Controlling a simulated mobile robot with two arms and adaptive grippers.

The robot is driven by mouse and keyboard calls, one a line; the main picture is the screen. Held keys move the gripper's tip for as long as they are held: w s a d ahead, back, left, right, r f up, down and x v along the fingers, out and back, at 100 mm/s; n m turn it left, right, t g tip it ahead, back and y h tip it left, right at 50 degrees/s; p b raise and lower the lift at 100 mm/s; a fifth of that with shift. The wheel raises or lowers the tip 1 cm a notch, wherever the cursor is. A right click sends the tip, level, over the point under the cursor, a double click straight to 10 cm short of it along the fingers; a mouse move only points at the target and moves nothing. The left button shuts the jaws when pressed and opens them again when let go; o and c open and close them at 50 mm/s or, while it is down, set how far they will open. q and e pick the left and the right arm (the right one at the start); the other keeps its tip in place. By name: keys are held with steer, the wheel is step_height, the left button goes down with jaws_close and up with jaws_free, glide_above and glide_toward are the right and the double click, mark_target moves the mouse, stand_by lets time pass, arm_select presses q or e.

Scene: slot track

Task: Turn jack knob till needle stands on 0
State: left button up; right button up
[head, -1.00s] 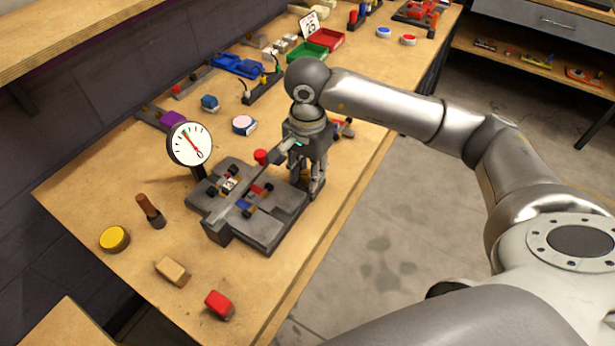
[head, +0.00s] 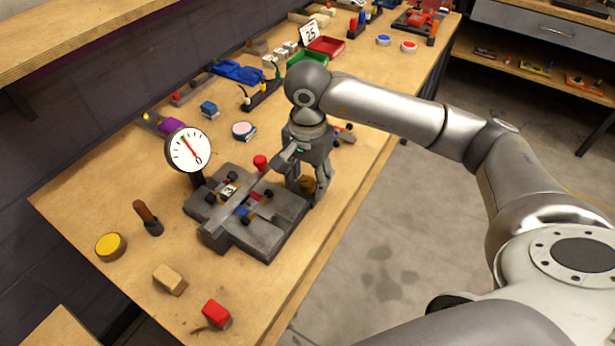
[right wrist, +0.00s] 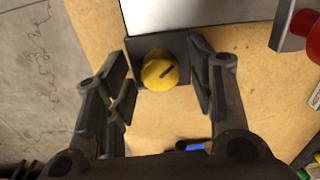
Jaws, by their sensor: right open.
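The round white gauge (head: 188,150) stands on a post at the back of the grey jack (head: 270,232). Its red needle slants from upper left to lower right; the marks are too small to read. The yellow jack knob (right wrist: 160,72), with a dark pointer line, sits on a dark square plate in the right wrist view. It also shows between my fingers in the head view (head: 307,184). My right gripper (head: 305,193) is open, pointing down, with its fingers (right wrist: 162,98) on either side of the knob and gaps visible. My left gripper is not in view.
A red knob (head: 260,162) stands by the jack's bar, close to my right gripper. A wooden-handled tool (head: 147,216), a yellow disc (head: 110,246), a wooden block (head: 169,279) and a red block (head: 215,313) lie at the front left. The floor right of the table is clear.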

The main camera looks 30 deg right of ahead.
mark_target(308, 181)
step_height(308, 181, up, 12)
stand_by(0.5)
steer(key=shift+f, duration=0.1)
stand_by(0.4)
